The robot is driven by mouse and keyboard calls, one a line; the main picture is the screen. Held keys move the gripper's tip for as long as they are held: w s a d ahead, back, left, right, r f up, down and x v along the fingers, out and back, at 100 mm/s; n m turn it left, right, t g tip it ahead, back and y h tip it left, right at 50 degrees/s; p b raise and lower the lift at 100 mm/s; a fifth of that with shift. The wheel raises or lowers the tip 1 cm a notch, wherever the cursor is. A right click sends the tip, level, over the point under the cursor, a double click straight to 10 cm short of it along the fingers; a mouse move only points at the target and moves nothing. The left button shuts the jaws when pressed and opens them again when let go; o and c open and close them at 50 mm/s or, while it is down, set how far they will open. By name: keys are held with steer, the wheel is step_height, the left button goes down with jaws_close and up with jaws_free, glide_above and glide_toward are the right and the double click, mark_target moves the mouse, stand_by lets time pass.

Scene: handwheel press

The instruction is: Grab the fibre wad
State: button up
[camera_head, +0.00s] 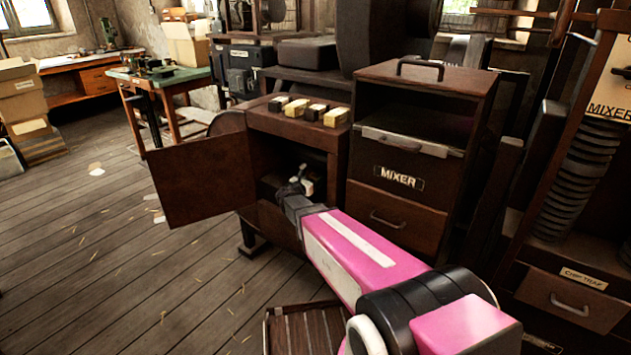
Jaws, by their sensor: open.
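My gripper (298,181) reaches into the open cabinet (335,151) in the middle of the view. It is open. A small pale patch shows at its fingers; I cannot tell whether that is the fibre wad or part of the gripper. I cannot make out the fibre wad for certain, as the cabinet inside is dark and my arm covers part of it. The cabinet's brown door (200,178) is swung wide open to the left.
Several yellow and dark blocks (336,117) lie in a row on the cabinet top. A wooden unit labelled MIXER (398,178) stands close on the right. A slatted wooden piece (305,330) is low in front. The plank floor (110,270) at left is mostly clear.

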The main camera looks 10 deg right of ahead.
mark_target(313, 176)
steer(key=x, duration=0.4)
steer(key=c, duration=1)
steer(key=shift+r, duration=0.15)
